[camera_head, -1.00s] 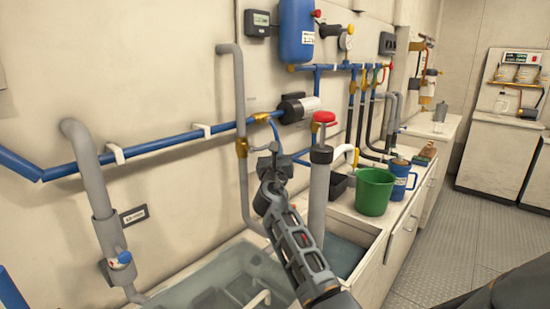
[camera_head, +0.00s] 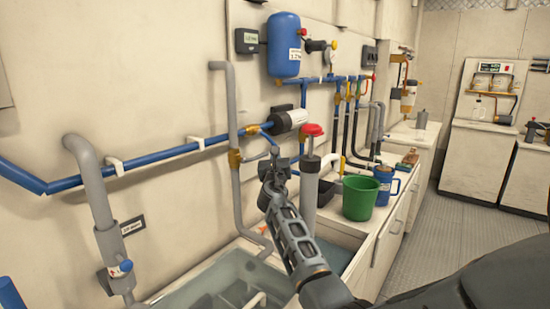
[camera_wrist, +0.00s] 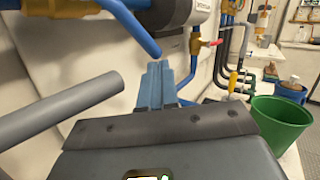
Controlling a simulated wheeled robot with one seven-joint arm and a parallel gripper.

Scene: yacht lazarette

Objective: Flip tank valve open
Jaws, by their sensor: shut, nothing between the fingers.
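Which fitting is the tank valve I cannot tell for sure. A brass valve with a red lever (camera_wrist: 211,43) shows to the right of my fingers in the wrist view. Brass fittings (camera_head: 235,160) sit on the blue and grey pipes in the head view. A valve with a blue and red handle (camera_head: 121,268) is on the grey pipe at lower left. My gripper (camera_head: 275,165) is shut and empty in front of the wall pipes; its closed fingers (camera_wrist: 156,85) point at the blue pipe (camera_wrist: 137,25), with contact unclear.
A green bucket (camera_head: 360,197) and blue jug (camera_head: 384,184) stand on the counter. A blue tank (camera_head: 284,45) hangs above. An open clear-lidded bin (camera_head: 205,285) lies below; floor at right is clear.

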